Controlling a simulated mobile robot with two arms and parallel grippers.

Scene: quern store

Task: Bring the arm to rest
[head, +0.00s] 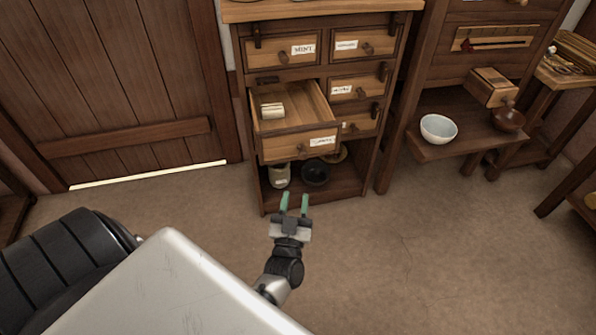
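My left gripper (294,204) is in front of the lower part of a wooden drawer cabinet (317,74). Its two green-tipped fingers stand apart with nothing between them. The gripper points toward the cabinet's open bottom shelf. Whether the fingertips touch anything there cannot be told, but they seem clear of it. My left arm comes up from the bottom of the head view. My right gripper does not show.
An open drawer (297,149) juts out above the gripper, with a small pale roll (272,111) inside. A jar (279,175) and a dark bowl (316,173) stand on the bottom shelf. A white bowl (438,129) sits on a ledge at right. The floor (430,250) at right is clear.

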